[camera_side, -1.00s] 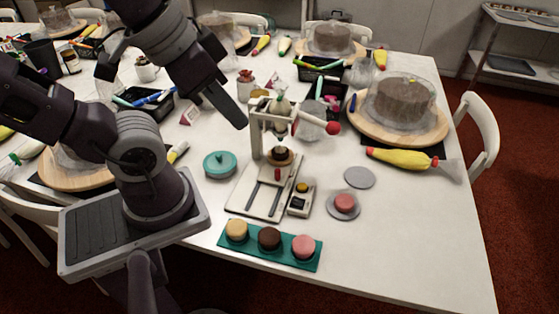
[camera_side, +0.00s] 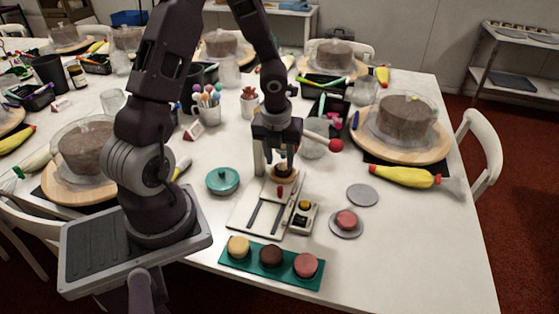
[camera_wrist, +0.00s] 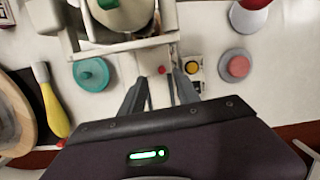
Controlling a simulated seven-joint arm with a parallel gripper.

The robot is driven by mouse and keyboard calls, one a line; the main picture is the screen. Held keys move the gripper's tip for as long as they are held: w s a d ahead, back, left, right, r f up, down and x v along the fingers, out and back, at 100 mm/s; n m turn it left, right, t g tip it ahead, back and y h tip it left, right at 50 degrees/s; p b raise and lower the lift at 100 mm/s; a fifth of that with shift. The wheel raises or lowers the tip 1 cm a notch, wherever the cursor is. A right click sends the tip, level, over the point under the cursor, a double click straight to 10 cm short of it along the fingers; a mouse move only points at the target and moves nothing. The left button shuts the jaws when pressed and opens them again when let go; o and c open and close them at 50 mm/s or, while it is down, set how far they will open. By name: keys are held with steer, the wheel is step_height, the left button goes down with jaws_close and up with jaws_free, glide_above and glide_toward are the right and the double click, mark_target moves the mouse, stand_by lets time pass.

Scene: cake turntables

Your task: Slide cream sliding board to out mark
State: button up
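The cream sliding board (camera_side: 286,188) sits at the back of a cream stand's base with dark rails (camera_side: 262,216). It carries a small brown cake (camera_side: 284,171) and a red knob (camera_side: 279,192) on its front. The knob also shows in the wrist view (camera_wrist: 162,70). My gripper (camera_side: 280,160) points down above the board, in front of the stand's column. In the wrist view my gripper (camera_wrist: 160,76) is open, with the knob seen between its fingers. I cannot tell how high the fingers are above it. I cannot make out the out mark.
A box with a yellow button (camera_side: 304,206) stands right of the base. A teal lidded pot (camera_side: 222,180) is to the left. A green tray (camera_side: 271,265) with small cakes lies in front. A pink cake (camera_side: 346,219) sits on a grey disc at right. The front right table is clear.

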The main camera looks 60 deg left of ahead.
mark_target(280, 189)
steer(key=shift+f+m, duration=0.4)
steer(key=shift+f, duration=0.45)
step_height(280, 189, down, 9)
steer(key=shift+s+r, duration=0.1)
jaws_close()
steer(key=shift+s+d, duration=3.1)
steer(key=shift+d, duration=0.15)
steer(key=shift+s+d, duration=0.45)
steer(key=shift+s, duration=0.05)
steer(key=shift+s+d, duration=0.55)
steer(key=shift+d, duration=0.05)
